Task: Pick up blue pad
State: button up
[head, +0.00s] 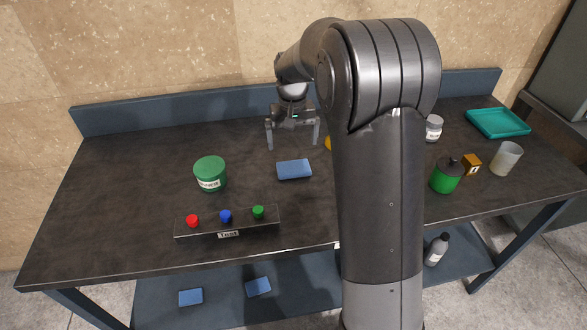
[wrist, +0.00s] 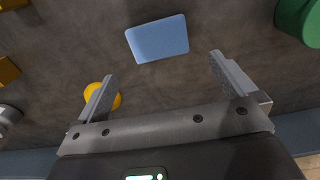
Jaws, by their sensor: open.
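The blue pad (head: 294,169) lies flat on the dark table top, a little left of my arm in the head view. It also shows whole in the wrist view (wrist: 158,39), near the top and ahead of the fingertips. My gripper (head: 294,138) hangs above the table, farther back than the pad, with fingers pointing down. In the wrist view my gripper (wrist: 161,62) is open and empty, its fingers spread wider than the pad. Two more blue pads, one at the left (head: 190,296) and one at the right (head: 258,286), lie on the lower shelf.
A green labelled tub (head: 210,173) stands left of the pad. A button box (head: 228,221) lies in front. A yellow object (wrist: 102,96) is partly hidden near the left finger. A green canister (head: 445,177), a cup (head: 507,158) and a teal tray (head: 498,122) stand right.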

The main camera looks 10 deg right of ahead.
aim_at(294, 167)
notch_tip(294, 167, down, 10)
jog(key=shift+d+r, duration=0.15)
jog(key=shift+r, duration=0.1)
dwell(0.3)
jog(key=c, duration=0.7)
jog(key=shift+r, duration=0.1)
